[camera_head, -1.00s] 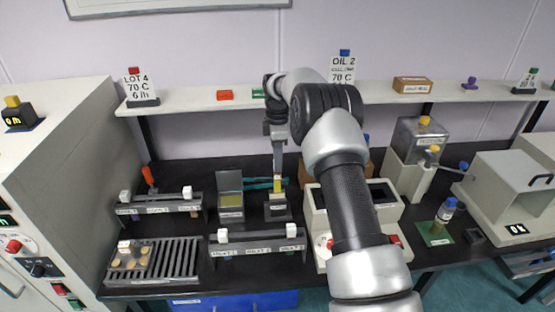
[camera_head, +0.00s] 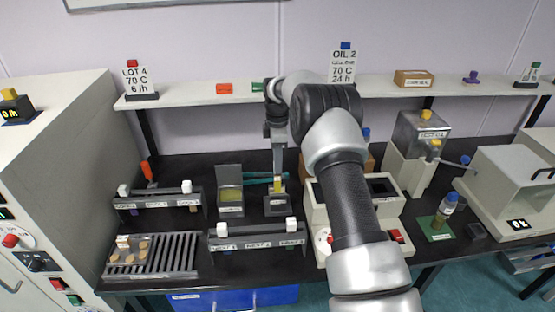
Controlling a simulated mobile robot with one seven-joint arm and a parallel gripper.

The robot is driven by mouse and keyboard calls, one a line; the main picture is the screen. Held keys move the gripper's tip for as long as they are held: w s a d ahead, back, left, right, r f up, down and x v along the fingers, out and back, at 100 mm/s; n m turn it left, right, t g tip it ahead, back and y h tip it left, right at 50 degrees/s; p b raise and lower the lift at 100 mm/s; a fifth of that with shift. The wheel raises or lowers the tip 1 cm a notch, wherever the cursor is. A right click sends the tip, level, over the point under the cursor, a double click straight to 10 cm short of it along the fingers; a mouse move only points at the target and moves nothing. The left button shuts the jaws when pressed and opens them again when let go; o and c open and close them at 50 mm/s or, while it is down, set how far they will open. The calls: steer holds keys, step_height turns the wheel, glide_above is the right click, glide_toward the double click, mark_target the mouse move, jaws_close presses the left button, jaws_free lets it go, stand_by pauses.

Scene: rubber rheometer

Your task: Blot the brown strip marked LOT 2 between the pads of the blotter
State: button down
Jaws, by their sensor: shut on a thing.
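My gripper (camera_head: 278,172) points straight down behind the front rack, shut on a small piece with a yellow top (camera_head: 278,185). I take this piece to be the strip's upper end; its brown part and any LOT 2 mark are not readable. It stands directly over a small dark block (camera_head: 277,204) with a pale label, which seems to be the blotter. The piece's lower end is hidden in or behind this block, so I cannot tell whether it touches the pads.
A grey grille (camera_head: 170,258) lies front left. A beige twin-well unit (camera_head: 318,222) stands right, partly behind my arm.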

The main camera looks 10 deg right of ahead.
steer(key=shift+f+b, duration=1.3)
steer(key=shift+f, duration=1.35)
steer(key=shift+r, duration=0.2)
